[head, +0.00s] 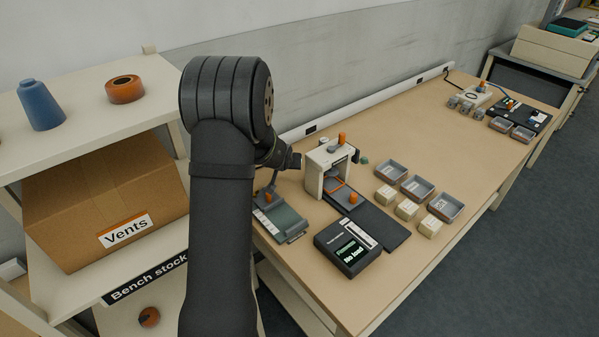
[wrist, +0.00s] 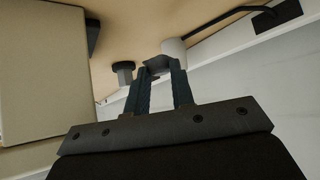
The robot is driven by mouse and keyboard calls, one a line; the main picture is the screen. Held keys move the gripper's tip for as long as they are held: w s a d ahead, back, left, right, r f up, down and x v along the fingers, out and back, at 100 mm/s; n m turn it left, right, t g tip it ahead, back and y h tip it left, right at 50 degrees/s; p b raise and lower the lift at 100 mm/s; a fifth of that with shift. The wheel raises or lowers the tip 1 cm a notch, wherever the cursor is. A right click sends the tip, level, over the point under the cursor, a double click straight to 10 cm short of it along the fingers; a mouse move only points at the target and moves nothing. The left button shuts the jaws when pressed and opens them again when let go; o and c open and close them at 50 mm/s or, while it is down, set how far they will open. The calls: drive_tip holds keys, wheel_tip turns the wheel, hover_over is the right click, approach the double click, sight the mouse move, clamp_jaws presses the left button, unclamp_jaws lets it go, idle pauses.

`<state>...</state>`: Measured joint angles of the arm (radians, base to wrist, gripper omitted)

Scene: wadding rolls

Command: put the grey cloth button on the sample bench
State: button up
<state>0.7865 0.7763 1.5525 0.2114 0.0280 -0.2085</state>
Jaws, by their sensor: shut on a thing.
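My gripper (head: 296,160) is over the near left end of a long tan bench (head: 310,265), just left of a small white press. In the wrist view its two dark fingers (wrist: 161,70) close on a small grey piece (wrist: 158,64), largely hidden by the fingers. Whether this piece is the grey cloth button I cannot tell for sure. A pale round part (wrist: 174,48) is close by the right fingertip. No label marks which surface is the sample bench; another grey-topped bench (head: 538,69) stands at the far right.
The white press (head: 320,179) has an orange knob. A black scale (head: 347,248) reads "No load". Grey trays (head: 417,188) and cream blocks (head: 407,210) are to the right. A shelf with a "Vents" box (head: 100,195) stands left. The bench's middle strip is fairly clear.

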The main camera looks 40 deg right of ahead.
drive_tip(key=shift+s+f, duration=0.1)
drive_tip(key=shift+f, duration=1.4)
drive_tip(key=shift+f, duration=0.1)
drive_tip(key=shift+f, duration=1.7)
drive_tip(key=o, duration=0.9)
drive_tip(key=shift+f, duration=0.1)
drive_tip(key=shift+o, duration=0.2)
drive_tip(key=v, duration=1.2)
